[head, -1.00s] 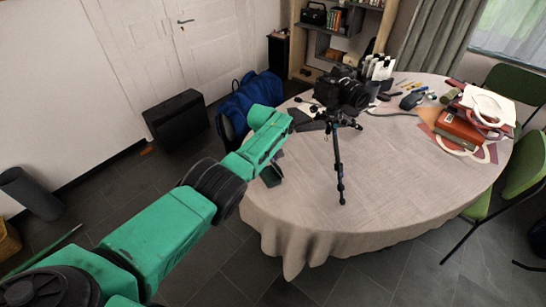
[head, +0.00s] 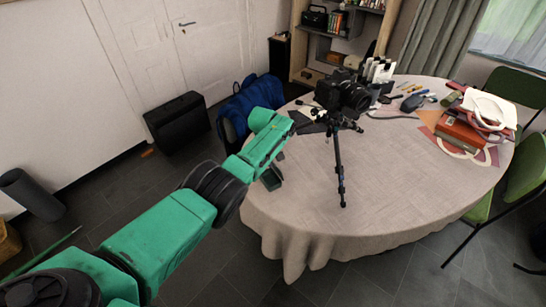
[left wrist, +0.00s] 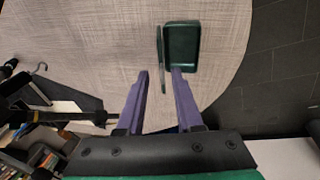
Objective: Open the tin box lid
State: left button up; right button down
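The dark green tin box (left wrist: 182,46) lies on the table in the left wrist view, its hollow inside facing the camera. Its lid (left wrist: 160,52) shows nearly edge-on along the box's left side, swung up and open. The left finger is left of the lid. In the head view, the tin box (head: 271,179) is partly hidden by my green left arm. My right gripper is out of view.
A black camera on a tripod (head: 341,110) stands on the round cloth-covered table (head: 400,160), right of my left gripper. Books (head: 459,130) and small items lie at the far right. The table's front middle is clear. A blue-draped chair (head: 250,98) stands behind.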

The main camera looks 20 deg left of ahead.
pick_arm(q)
jog(key=p+v, duration=0.5)
jog(key=v, duration=0.9)
jog(key=shift+r, duration=0.25)
